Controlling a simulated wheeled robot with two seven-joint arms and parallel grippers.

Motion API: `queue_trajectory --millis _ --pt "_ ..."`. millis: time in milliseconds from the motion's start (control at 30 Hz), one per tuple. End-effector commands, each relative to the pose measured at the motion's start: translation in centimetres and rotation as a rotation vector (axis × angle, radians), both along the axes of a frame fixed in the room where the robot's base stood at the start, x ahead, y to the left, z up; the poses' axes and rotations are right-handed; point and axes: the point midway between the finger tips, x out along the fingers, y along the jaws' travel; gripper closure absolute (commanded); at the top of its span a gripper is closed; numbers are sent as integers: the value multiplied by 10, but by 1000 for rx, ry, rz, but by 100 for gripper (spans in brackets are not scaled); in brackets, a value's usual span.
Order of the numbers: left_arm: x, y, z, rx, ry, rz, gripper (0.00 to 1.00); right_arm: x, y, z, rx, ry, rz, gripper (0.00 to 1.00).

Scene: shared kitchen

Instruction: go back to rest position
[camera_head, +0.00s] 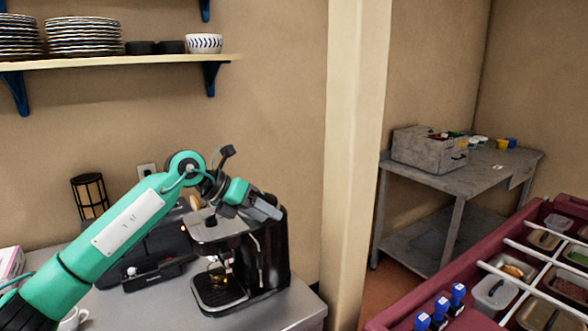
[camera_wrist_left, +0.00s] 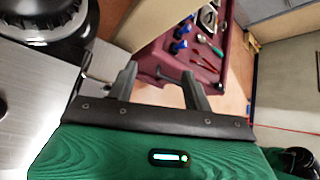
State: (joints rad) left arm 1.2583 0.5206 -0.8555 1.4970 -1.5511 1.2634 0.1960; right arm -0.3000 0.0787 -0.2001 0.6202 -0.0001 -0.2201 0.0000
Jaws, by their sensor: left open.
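My left arm, green, comes in from the left in the head view and reaches over the counter. My left gripper (camera_head: 262,208) is above the top right of the black and silver coffee machine (camera_head: 272,262) and points to the right. In the left wrist view its two fingers (camera_wrist_left: 157,84) stand apart with nothing between them, so it is open and empty. Whether the gripper touches the machine's top cannot be told. My right gripper is not in view.
A shelf (camera_head: 120,61) with plates and bowls hangs above. A pillar (camera_head: 352,160) stands right of the counter (camera_head: 285,315). Further right are a grey table (camera_head: 440,178) with a crate (camera_head: 425,148) and a maroon food station (camera_head: 440,284).

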Motion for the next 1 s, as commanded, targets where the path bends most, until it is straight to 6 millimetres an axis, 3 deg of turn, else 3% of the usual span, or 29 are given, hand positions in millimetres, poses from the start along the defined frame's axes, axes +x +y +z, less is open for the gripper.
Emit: queue_trajectory --millis 33,100,200,300,433,633,767,867,1000 --pt "-11 -21 -9 -106 15 -28 49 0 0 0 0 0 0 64" --pt "-25 -45 -12 -259 32 -47 49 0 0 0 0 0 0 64" --pt "-43 -69 -11 -477 68 -50 49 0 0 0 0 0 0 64" --pt "-58 -83 -6 -696 115 -24 49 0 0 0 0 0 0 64" --pt "-71 -83 -1 -970 193 56 49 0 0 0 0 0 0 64" --pt "-77 -54 -6 -1355 336 274 49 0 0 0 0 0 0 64" --pt "-77 -21 -26 -1568 446 476 49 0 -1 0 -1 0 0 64" --pt "-78 7 -52 -1706 534 659 49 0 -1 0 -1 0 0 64" --pt "-88 48 -102 -1850 665 952 49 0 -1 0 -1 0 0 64"
